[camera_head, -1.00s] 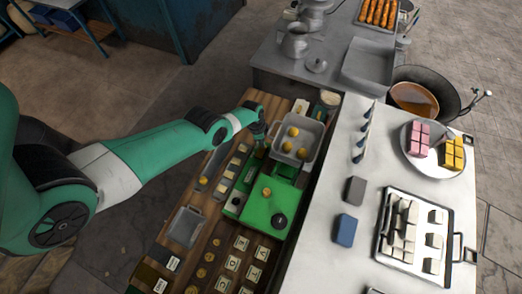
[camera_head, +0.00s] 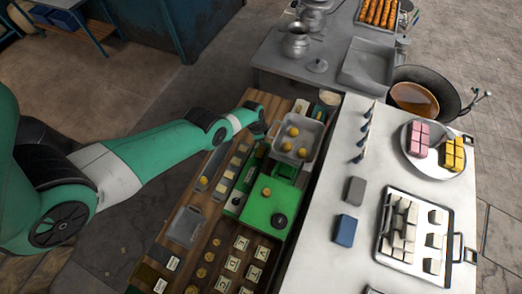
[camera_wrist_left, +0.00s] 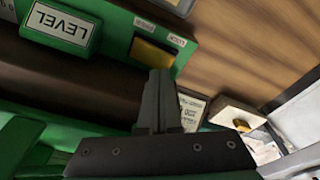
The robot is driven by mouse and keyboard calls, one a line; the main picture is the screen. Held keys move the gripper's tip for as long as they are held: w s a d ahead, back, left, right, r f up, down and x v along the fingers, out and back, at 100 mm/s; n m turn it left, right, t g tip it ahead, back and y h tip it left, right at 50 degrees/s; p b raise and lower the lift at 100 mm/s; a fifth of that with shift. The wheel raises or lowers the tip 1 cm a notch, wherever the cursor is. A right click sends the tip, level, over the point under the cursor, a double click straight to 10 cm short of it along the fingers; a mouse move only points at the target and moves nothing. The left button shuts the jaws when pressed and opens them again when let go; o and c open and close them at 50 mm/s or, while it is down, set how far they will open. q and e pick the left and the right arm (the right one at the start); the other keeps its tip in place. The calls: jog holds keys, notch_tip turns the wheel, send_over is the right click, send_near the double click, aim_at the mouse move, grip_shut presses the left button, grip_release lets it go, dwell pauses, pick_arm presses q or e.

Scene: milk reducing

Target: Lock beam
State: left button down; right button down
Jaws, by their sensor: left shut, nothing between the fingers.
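A green balance scale (camera_head: 262,212) sits on the wooden counter, with a grey pan (camera_head: 309,150) holding several yellow balls at its far end. In the left wrist view, a green panel shows a label reading LEVEL (camera_wrist_left: 60,27) and a yellow block (camera_wrist_left: 152,55) beside a small label reading LOCK (camera_wrist_left: 177,40). My left gripper (camera_head: 259,132) is at the scale's far left side, near the pan. In the left wrist view its shut, empty fingers (camera_wrist_left: 158,82) point at the yellow block's lower edge; I cannot tell whether they touch. My right gripper is not in view.
A small grey tray (camera_head: 184,226) and rows of coins and cards (camera_head: 232,262) lie on the wooden counter left of and below the scale. The white counter (camera_head: 335,185) on the right carries a grey block, a blue block (camera_head: 345,230) and a tray of white pieces.

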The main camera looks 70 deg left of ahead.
pick_arm(q)
jog(key=shift+f+b, duration=1.5)
jog(key=shift+b, duration=0.05)
dwell(0.9)
notch_tip(320, 180, up, 7)
jog(key=p, duration=0.7)
jog(key=shift+r, duration=0.15)
